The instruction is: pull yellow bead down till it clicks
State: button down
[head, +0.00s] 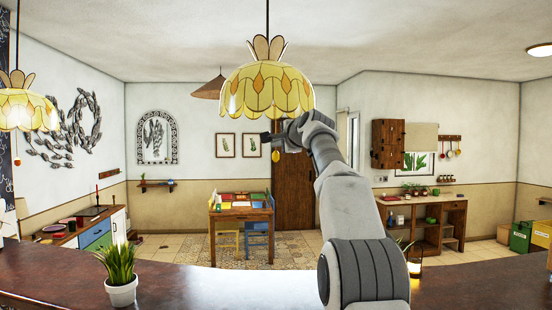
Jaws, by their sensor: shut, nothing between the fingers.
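The yellow bead (276,157) hangs below the yellow glass lamp shade (267,93) in the upper middle of the head view. Its pull cord is too thin to follow and is partly hidden by my gripper. My gripper (266,138) points left, just under the shade's lower edge and slightly above the bead in the picture. Its dark fingers are shut and empty. The fingertips are small, and I cannot tell whether they touch the cord or how far in depth they are from it.
A second yellow lamp (24,105) hangs at the far left. A dark counter (200,290) spans the front, with a potted plant (122,288) on its left. Beyond are a small table (241,213) and a wooden door (295,190). The air left of my gripper is clear.

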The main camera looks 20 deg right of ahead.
jog(key=shift+f+b, duration=0.95)
jog(key=shift+f, duration=0.2)
jog(key=shift+r, duration=0.15)
jog(key=shift+r+p, duration=0.75)
jog(key=shift+p, duration=0.2)
jog(key=shift+r, duration=0.65)
jog(key=shift+a, duration=0.1)
jog(key=s+a+f+n+g+b, duration=0.25)
jog(key=s+a+f+n, duration=0.45)
jog(key=s, duration=0.5)
jog(key=s+a+f+n+g+b, duration=0.25)
jog(key=s+a+f, duration=0.25)
jog(key=s+f, duration=0.55)
jog(key=s+a+f+n+g+b, duration=0.2)
jog(key=s+f+n+g, duration=0.3)
jog(key=s+f, duration=2.1)
jog(key=s+n, duration=0.1)
jog(key=n, duration=0.2)
jog(key=shift+s+f+g+h, duration=0.25)
jog(key=shift+s+g+h, duration=0.05)
jog(key=shift+h, duration=0.1)
